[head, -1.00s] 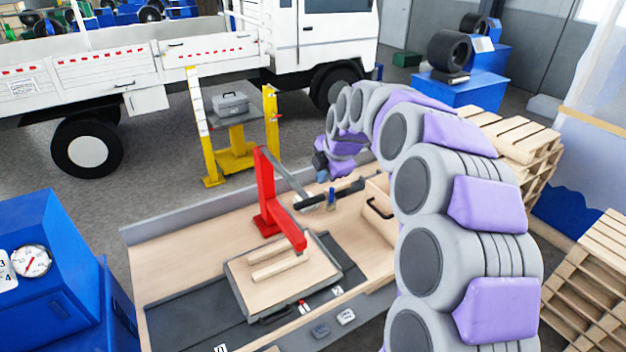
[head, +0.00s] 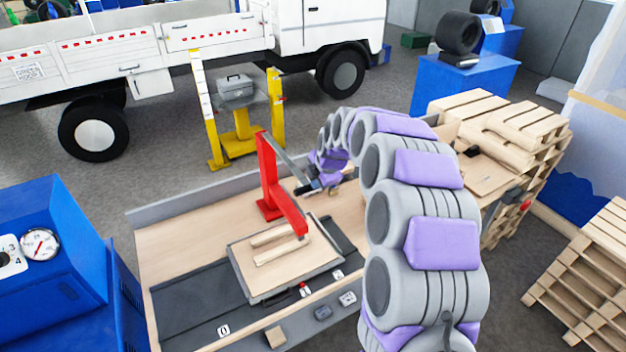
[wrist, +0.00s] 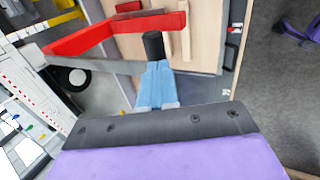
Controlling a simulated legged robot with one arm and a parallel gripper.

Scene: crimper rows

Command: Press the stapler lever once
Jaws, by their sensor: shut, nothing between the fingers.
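The stapler is a red upright frame (head: 268,180) with a red arm over the workpiece board. Its grey lever slopes down to the right from the top of the frame and ends in a black grip (head: 306,188). In the wrist view the black grip (wrist: 153,45) stands just beyond my fingertips, with the red arm (wrist: 90,38) to its left. My gripper (wrist: 155,68) is shut and empty, its blue fingers close together at the grip. I cannot tell whether they touch it. In the head view my gripper (head: 323,182) is beside the grip, its fingertips partly hidden.
The wooden workbench (head: 180,235) holds a board (head: 245,258) with two wooden strips under the red arm. A yellow stand (head: 240,145) and a white truck are behind; a blue cabinet (head: 60,250) is left.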

